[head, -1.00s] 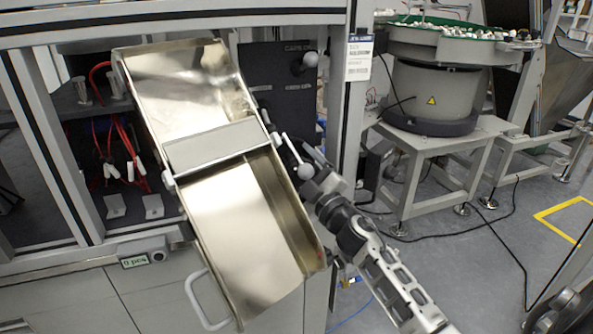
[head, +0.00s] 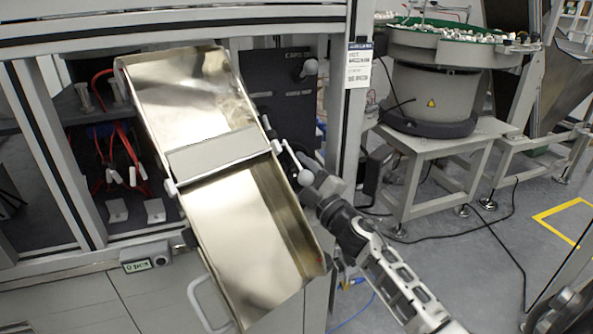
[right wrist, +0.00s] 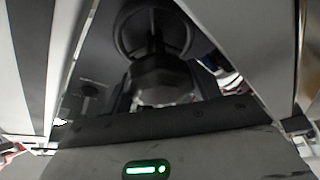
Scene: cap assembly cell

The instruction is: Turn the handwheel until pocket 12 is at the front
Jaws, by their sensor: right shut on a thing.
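My right gripper (head: 316,188) reaches in from the lower right, just beyond the right edge of the metal chute, beside a white ball knob (head: 305,178) on a thin lever. It is shut, but the exact contact is hard to see. In the right wrist view, the dark spoked handwheel (right wrist: 150,32) shows at the top middle, straight ahead of the gripper's grey housing (right wrist: 205,118) with its green light. The handwheel cannot be made out in the head view. No pocket numbers are readable, so the pocket at the front cannot be told. My left gripper is not in view.
The large tilted metal chute (head: 238,240) with a side handle blocks much of the head view. A dark panel (head: 283,95) with a pale knob stands behind it. A frame post (head: 349,115) rises close to my right gripper. A bowl feeder (head: 432,95) stands at right.

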